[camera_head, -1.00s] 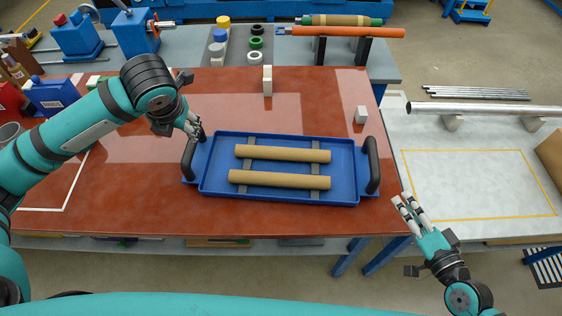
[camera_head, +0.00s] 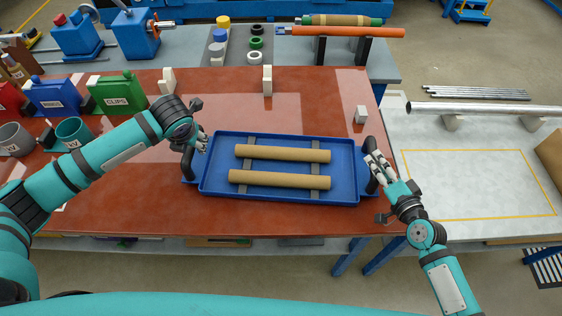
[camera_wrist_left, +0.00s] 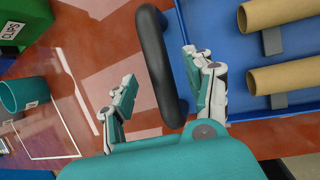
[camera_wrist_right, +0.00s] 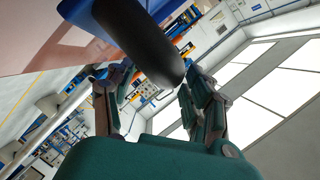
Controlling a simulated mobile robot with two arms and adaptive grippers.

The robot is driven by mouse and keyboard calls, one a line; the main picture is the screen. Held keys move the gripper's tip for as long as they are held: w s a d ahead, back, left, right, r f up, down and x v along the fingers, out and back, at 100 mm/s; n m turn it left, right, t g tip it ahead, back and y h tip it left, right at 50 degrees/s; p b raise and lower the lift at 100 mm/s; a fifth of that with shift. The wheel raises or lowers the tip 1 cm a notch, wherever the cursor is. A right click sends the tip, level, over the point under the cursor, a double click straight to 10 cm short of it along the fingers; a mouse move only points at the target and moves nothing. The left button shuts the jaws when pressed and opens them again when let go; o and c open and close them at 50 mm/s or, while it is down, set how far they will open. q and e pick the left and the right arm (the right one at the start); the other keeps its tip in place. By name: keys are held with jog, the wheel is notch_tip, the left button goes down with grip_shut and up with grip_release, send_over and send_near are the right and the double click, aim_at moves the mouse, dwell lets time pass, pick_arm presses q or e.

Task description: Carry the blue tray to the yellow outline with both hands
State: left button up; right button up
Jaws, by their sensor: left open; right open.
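The blue tray (camera_head: 280,196) lies on the red-brown table top and holds two cardboard tubes (camera_head: 283,153) on grey supports. It has a black handle at each end. My left gripper (camera_head: 203,142) is at the left handle (camera_wrist_left: 160,65); in the left wrist view its open fingers (camera_wrist_left: 160,85) stand on either side of the handle. My right gripper (camera_head: 378,166) is at the right handle (camera_head: 371,150); in the right wrist view the handle (camera_wrist_right: 145,40) lies between its open fingers (camera_wrist_right: 155,90). The yellow outline (camera_head: 480,219) is on the light grey table at the right.
A gap separates the red-brown table (camera_head: 300,225) from the grey table (camera_head: 440,140). A small pale block (camera_head: 361,114) and a white upright block (camera_head: 267,80) stand behind the tray. A metal pipe (camera_head: 490,109) lies behind the outline. The outlined area is clear.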

aim_at(374, 159)
pick_arm(q)
jog(key=shift+x, duration=1.75)
pick_arm(e)
jog(key=shift+x, duration=1.8)
pick_arm(q)
jog(key=shift+d, duration=0.1)
jog(key=shift+c, duration=0.4)
pick_arm(e)
jog(key=shift+c, duration=0.4)
pick_arm(q)
grip_shut()
pick_arm(e)
grip_shut()
